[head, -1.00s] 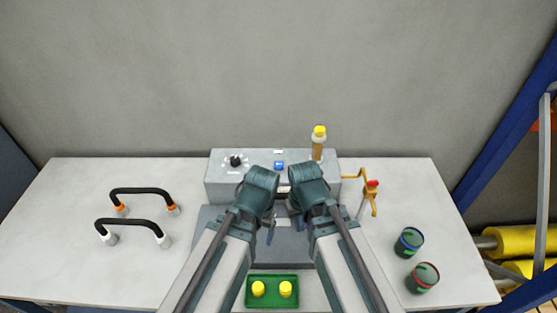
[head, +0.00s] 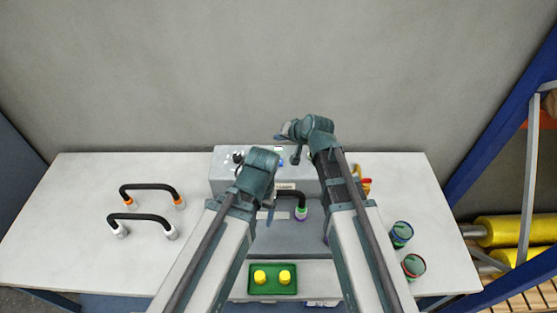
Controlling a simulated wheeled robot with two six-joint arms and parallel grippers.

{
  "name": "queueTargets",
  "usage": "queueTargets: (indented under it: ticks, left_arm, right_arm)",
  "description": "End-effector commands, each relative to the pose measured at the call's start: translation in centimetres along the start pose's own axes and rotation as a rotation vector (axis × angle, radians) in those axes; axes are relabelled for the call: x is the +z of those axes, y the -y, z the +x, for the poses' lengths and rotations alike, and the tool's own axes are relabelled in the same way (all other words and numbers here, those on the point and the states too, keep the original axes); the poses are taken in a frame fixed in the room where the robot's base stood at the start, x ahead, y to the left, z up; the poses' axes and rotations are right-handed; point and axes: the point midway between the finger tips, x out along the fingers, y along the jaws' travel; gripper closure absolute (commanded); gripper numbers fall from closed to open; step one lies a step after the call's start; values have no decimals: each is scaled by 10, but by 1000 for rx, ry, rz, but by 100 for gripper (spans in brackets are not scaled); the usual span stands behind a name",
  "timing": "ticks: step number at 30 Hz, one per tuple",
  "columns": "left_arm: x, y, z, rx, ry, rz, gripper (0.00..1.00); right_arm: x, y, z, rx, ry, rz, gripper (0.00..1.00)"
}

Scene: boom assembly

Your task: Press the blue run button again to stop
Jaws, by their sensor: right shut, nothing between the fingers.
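The blue run button (head: 281,163) shows as a small blue patch on top of the grey control box (head: 222,173), between my two arms.
A black knob (head: 238,157) is on the box's left. Two black hoses (head: 150,187) (head: 140,217), a green tray (head: 273,291) with yellow pieces and two dark cups (head: 401,233) (head: 413,265) stand around.

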Motion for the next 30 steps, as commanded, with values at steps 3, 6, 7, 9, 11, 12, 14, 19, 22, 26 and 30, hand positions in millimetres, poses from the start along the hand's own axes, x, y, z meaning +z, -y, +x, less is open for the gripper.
queueTargets:
  ticks: [3,6,7,9,11,12,14,19,22,26,30]
  left_arm:
    - [0,0,0,0,0,0,23]
    - [0,0,0,0,0,0,23]
    - [0,0,0,0,0,0,23]
    - [0,0,0,0,0,0,23]
    - [0,0,0,0,0,0,23]
    - [0,0,1,0,0,0,23]
    - [0,0,3,0,0,1,23]
    - [-1,-1,14,0,0,2,23]
    - [-1,-2,24,-1,0,4,23]
    - [-2,-4,41,-2,0,8,23]
    - [-4,-6,61,-2,0,13,23]
  right_arm:
    - [-1,1,0,-3,-4,3,100]
    - [-1,1,0,-3,-3,3,100]
    - [-1,1,0,-3,-3,2,100]
    - [-1,1,0,-2,-3,2,100]
    - [0,0,0,-2,-2,2,100]
    - [0,0,1,-2,-2,2,100]
    - [1,-1,2,-2,-2,2,100]
    - [7,-6,10,-2,-2,2,100]
    - [12,-12,17,-2,-2,2,100]
    - [21,-20,29,-2,-2,2,100]
    - [31,-31,43,-2,-2,2,100]
